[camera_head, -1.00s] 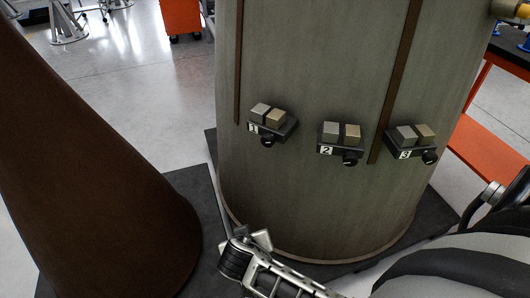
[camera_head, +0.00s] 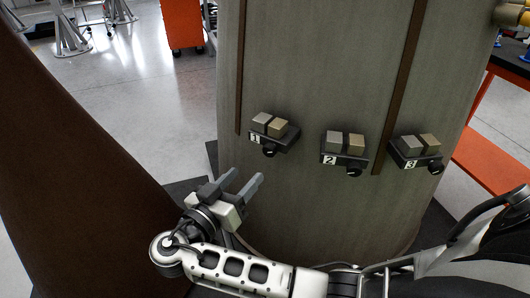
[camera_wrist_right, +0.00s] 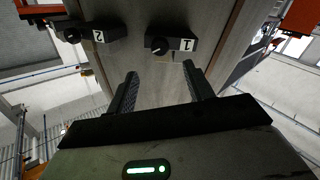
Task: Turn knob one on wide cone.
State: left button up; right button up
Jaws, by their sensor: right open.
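The wide cone (camera_head: 320,80) is the large grey-green tapered body in the middle of the head view. Knob one (camera_head: 269,149) is a black round knob under the box labelled 1, which carries two metal blocks (camera_head: 269,124). In the right wrist view, knob one (camera_wrist_right: 158,46) shows beside its upside-down label, beyond the fingertips. My right gripper (camera_head: 243,181) is open and empty, below and left of knob one, pointing up and right toward the cone. Its fingers (camera_wrist_right: 163,80) are apart and not touching the knob. My left gripper is not in view.
Box 2 (camera_head: 344,148) and box 3 (camera_head: 415,150), each with a black knob, sit to the right on the cone. A dark brown cone (camera_head: 70,180) stands close at the left. An orange cabinet (camera_head: 182,25) and orange-framed table (camera_head: 487,160) are farther off.

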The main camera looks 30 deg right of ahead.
aim_at(268, 152)
jog(key=x, duration=0.9)
jog(key=shift+w+d+p, duration=0.15)
jog(key=shift+d+p, duration=0.05)
jog(key=shift+p, duration=0.1)
jog(key=c, duration=1)
